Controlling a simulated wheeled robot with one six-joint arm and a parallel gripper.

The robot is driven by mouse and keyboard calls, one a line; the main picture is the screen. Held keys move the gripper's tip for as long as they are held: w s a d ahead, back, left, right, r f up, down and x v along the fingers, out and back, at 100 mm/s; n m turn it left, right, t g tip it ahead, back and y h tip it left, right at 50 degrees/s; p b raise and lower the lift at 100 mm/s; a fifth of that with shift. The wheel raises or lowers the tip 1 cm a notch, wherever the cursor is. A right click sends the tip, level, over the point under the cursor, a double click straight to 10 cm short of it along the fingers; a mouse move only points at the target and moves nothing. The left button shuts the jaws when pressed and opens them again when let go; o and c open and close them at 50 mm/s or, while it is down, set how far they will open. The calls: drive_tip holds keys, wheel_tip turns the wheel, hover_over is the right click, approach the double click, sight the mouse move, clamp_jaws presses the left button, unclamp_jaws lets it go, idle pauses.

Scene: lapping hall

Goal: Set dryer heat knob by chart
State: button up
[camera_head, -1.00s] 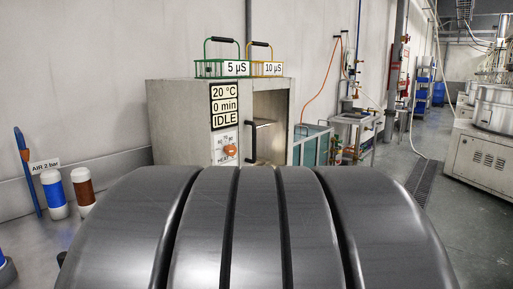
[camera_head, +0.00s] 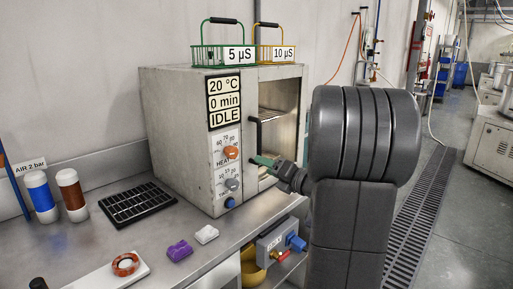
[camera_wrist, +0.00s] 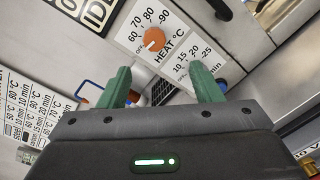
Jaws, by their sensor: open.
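The dryer (camera_head: 175,125) stands on the bench, its display reading 20 °C, 0 min, IDLE. Its orange heat knob (camera_head: 231,152) sits on a white scale on the front; the wrist view shows the knob (camera_wrist: 154,39) with marks 60 to 90. A pale mark on the knob faces lower left there; its exact setting is unclear. A grey knob (camera_head: 232,184) is below it. My gripper (camera_wrist: 161,82) is open and empty, its green fingertips apart from the heat knob. The chart (camera_wrist: 22,100), with °C and min rows, is partly visible at left in the wrist view.
Green (camera_head: 208,55) and yellow (camera_head: 278,53) baskets stand on top. A black rack (camera_head: 136,203), purple block (camera_head: 179,250) and white block (camera_head: 206,234) lie on the bench.

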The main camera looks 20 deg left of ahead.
sight(234, 153)
drive_tip(key=shift+n+g, duration=0.3)
drive_tip(key=shift+n, duration=0.1)
drive_tip(key=x, duration=0.4)
drive_tip(key=p+x, duration=0.1)
drive_tip(key=x, duration=0.9)
drive_tip(key=shift+s+a+r, duration=0.15)
drive_tip(key=shift+s+r, duration=0.05)
drive_tip(key=shift+r, duration=0.2)
drive_tip(key=shift+c, duration=0.2)
drive_tip(key=c, duration=1)
